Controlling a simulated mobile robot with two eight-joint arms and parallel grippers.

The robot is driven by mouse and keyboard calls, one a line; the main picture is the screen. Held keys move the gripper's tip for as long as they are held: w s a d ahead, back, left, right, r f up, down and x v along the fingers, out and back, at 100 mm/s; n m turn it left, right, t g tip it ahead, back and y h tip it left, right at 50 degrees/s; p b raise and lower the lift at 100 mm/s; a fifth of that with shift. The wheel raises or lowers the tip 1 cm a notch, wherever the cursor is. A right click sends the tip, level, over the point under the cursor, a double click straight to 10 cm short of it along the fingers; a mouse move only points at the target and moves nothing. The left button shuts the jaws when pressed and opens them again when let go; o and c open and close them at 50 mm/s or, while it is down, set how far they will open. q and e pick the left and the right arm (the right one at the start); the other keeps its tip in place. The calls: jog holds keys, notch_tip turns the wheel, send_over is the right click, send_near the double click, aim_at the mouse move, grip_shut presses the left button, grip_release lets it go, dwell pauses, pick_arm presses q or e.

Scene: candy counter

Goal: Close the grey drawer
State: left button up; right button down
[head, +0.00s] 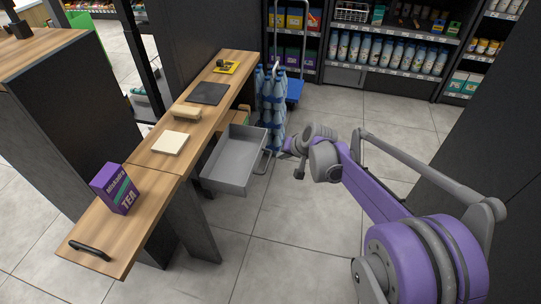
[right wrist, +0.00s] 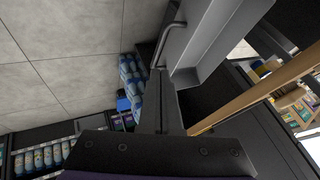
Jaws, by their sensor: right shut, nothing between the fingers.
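The grey drawer (head: 234,172) is pulled out from under the wooden counter and looks empty inside. Its front faces right in the head view, with a bar handle (head: 268,156). The drawer front (right wrist: 198,33) and handle (right wrist: 166,42) also show in the right wrist view, just beyond my fingers. My right gripper (head: 286,149) is shut and empty, to the right of the drawer front. It also shows in the right wrist view (right wrist: 168,75). Whether the fingertips touch the handle cannot be told. My left gripper is not in view.
The wooden counter (head: 145,200) bears a purple tea box (head: 116,188), a white block (head: 170,143), a dark pad (head: 208,93) and other items. A trolley with blue bottle packs (head: 272,105) stands just behind the drawer. Stocked shelves (head: 390,50) line the back. The tiled floor right of the drawer is free.

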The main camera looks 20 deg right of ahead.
aim_at(257, 160)
jog(key=b+x, duration=0.2)
jog(key=x, duration=0.7)
jog(key=shift+f, duration=0.1)
jog(key=shift+w+a+r+b, duration=0.1)
jog(key=shift+w+a+b, duration=0.2)
jog(key=shift+a, duration=0.3)
jog(key=shift+w+a+r+b, duration=0.15)
jog(key=shift+w+a, duration=0.2)
jog(key=shift+a, duration=0.25)
jog(key=shift+w+a, duration=0.35)
jog(key=shift+a, duration=0.1)
jog(key=w+a, duration=0.2)
jog(key=a, duration=0.2)
jog(key=w+a+p, duration=0.1)
jog(key=w+a, duration=0.2)
jog(key=a, duration=0.1)
jog(key=w+a, duration=0.3)
jog(key=a, duration=0.1)
jog(key=shift+w+a+p, duration=0.25)
jog(key=shift+a+p, duration=0.05)
jog(key=shift+a, duration=0.05)
jog(key=shift+d, duration=0.1)
jog(key=shift+s+d, duration=0.1)
